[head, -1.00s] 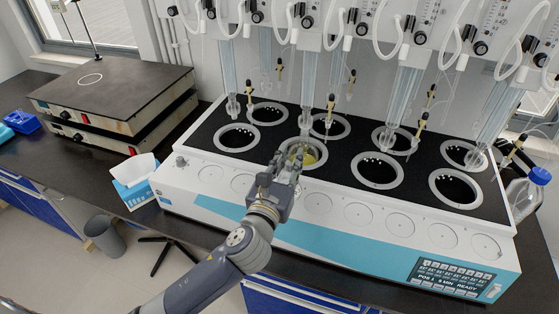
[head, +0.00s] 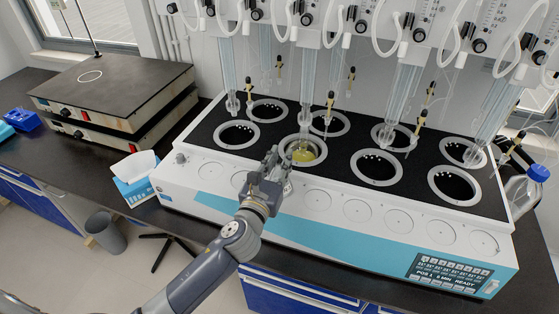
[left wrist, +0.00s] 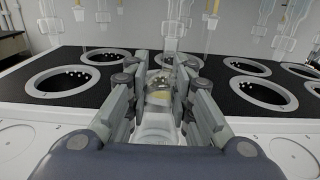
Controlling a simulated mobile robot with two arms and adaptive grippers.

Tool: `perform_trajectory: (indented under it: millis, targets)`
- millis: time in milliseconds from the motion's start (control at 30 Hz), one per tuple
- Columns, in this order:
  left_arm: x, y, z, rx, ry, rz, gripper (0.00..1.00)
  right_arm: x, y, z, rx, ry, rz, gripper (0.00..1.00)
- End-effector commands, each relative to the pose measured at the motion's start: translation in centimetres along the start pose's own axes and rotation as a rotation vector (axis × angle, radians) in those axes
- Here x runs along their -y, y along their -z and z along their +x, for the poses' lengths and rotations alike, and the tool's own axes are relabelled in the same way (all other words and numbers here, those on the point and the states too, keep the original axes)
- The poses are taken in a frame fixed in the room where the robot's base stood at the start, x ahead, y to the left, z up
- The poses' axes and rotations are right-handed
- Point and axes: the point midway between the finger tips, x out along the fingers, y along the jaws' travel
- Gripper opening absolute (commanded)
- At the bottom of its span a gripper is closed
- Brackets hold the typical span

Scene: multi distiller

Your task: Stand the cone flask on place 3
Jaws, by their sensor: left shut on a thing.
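The cone flask (head: 304,154) is clear glass with yellow liquid in it. In the head view it shows within the ring of the second front well (head: 288,143) from the left. My left gripper (head: 277,161) is at the near side of that well, shut on the flask. In the left wrist view the flask (left wrist: 160,97) shows between the two fingers (left wrist: 160,85). I cannot tell whether its base is in the well or above it. My right gripper is not in view.
The white and blue distiller (head: 215,180) has two rows of dark round wells. Glass tubes (head: 405,90) with yellow-tipped parts hang above them. A tissue box (head: 134,180) stands at its left, a bottle (head: 527,190) at its right, and hot plates (head: 115,90) at the far left.

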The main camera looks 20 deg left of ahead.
Motion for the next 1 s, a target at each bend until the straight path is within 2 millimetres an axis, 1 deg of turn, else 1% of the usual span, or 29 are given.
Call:
perform_trajectory:
  millis: [167, 200, 267, 300, 567, 667, 700, 767, 867, 1000]
  targets:
    - [0.0, 0.2, 0.0, 0.001, 0.0, 0.0, 0.0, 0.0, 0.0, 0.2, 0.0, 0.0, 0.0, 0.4]
    - [0.0, 0.3, 0.0, 0.0, 0.0, 0.0, 0.24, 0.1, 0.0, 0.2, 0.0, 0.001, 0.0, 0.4]
    - [0.0, 0.2, 0.0, 0.0, 0.0, 0.0, 0.38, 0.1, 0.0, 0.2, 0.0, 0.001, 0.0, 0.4]
    - [0.0, 0.2, 0.0, 0.0, 0.0, 0.0, 0.42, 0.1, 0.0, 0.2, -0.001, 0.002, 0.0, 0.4]
    - [0.0, 0.2, 0.0, 0.0, 0.0, 0.0, 0.42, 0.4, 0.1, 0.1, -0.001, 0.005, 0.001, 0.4]
    - [0.0, -0.2, 0.0, 0.001, 0.0, 0.0, 0.42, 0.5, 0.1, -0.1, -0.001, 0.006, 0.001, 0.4]
    - [0.0, 0.0, -0.3, -0.001, 0.001, 0.0, 0.42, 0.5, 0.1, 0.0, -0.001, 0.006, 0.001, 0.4]
    - [0.0, 0.2, -0.9, -0.001, 0.001, 0.001, 0.42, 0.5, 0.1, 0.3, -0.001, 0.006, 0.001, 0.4]
    - [0.0, 0.2, -2.6, -0.002, 0.002, 0.0, 0.42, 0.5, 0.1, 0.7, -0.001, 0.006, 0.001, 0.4]
    - [0.1, 0.4, -5.7, -0.003, 0.002, -0.001, 0.42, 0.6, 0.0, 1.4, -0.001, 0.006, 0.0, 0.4]
